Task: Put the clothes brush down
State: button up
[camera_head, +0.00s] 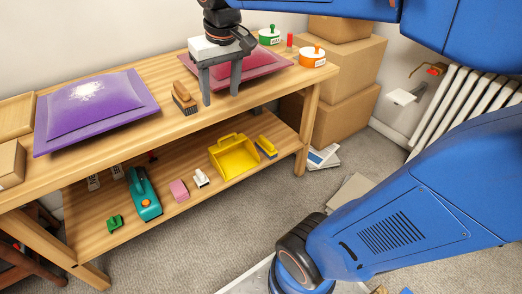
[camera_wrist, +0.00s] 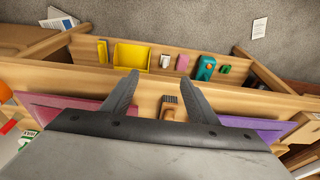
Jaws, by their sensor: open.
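The clothes brush (camera_head: 181,92), with a wooden back and dark bristles, rests on the wooden bench top between the purple tray and the dark red tray. My gripper (camera_head: 221,98) is open and empty, fingers pointing down, just right of the brush in the head view and apart from it. In the wrist view the brush (camera_wrist: 171,107) shows between the fingers of my gripper (camera_wrist: 160,80), partly hidden by the gripper body.
The purple tray (camera_head: 60,128) with white powder and the dark red tray (camera_head: 268,69) flank the brush. The lower shelf holds a yellow dustpan (camera_head: 235,158) and a teal tool (camera_head: 144,195).

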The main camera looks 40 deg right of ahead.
jog(key=s+d+f+t, duration=0.2)
jog(key=s+f, duration=0.9)
jog(key=s, duration=0.3)
jog(key=shift+s, duration=0.35)
jog(key=shift+d, duration=0.1)
